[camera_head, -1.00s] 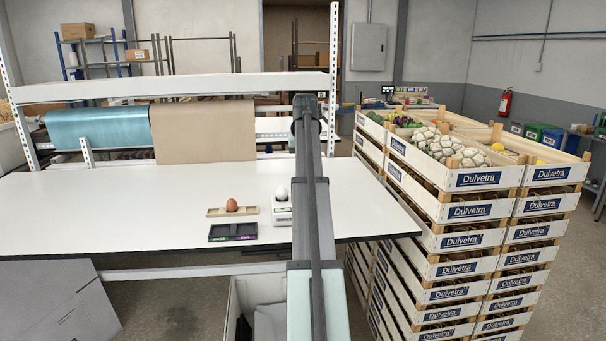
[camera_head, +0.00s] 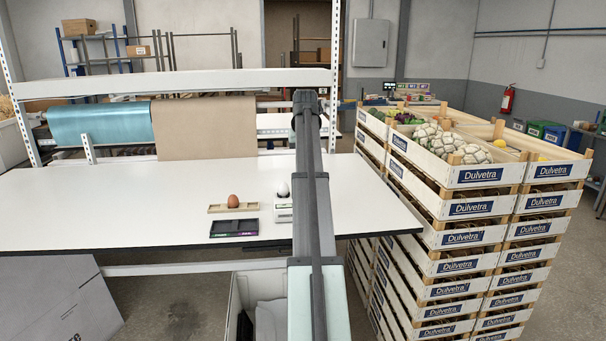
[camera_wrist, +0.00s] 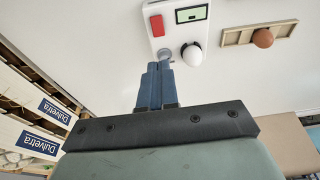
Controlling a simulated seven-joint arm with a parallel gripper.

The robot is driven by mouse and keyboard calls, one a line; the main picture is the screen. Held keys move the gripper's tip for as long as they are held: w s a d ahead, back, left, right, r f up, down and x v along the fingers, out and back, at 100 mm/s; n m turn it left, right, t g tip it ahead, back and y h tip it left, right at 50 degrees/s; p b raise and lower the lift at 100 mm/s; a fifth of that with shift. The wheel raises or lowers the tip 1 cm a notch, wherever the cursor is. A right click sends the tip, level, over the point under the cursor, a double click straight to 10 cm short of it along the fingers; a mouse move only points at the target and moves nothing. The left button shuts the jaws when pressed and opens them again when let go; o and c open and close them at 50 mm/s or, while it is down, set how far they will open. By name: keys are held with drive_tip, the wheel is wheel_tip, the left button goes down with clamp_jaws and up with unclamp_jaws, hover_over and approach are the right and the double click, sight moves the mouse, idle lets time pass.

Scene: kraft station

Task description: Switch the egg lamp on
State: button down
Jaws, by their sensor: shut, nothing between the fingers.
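A small white device (camera_wrist: 174,31), which looks like the egg lamp, lies on the white table. In the wrist view it has a red rectangular part (camera_wrist: 156,25), a green display (camera_wrist: 192,14) and a small round grey part (camera_wrist: 166,56). A white egg (camera_wrist: 191,54) sits at the device. I cannot tell whether a lamp is lit. My gripper (camera_wrist: 158,66) is shut and empty, its fingertips close to the grey part; contact is unclear. In the head view my arm hides my gripper and part of the device (camera_head: 283,214); the white egg (camera_head: 283,190) shows.
A brown egg (camera_head: 233,201) sits in a wooden holder (camera_head: 216,209) left of the device. A dark tray (camera_head: 232,230) lies near the table's front edge. Stacked Dulvetra crates (camera_head: 468,208) stand right of the table. The table's left side is clear.

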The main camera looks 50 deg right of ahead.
drive_tip(key=f, duration=0.4)
drive_tip(key=w+d+f, duration=0.1)
drive_tip(key=f, duration=0.7)
drive_tip(key=shift+w+d+f, duration=0.1)
drive_tip(key=shift+w+d, duration=0.3)
drive_tip(key=shift+f, duration=0.35)
drive_tip(key=shift+w+d+f, duration=0.15)
drive_tip(key=shift+f, duration=0.25)
drive_tip(key=shift+s+a, duration=0.2)
drive_tip(key=shift+s, duration=0.05)
drive_tip(key=shift+s+a, duration=0.45)
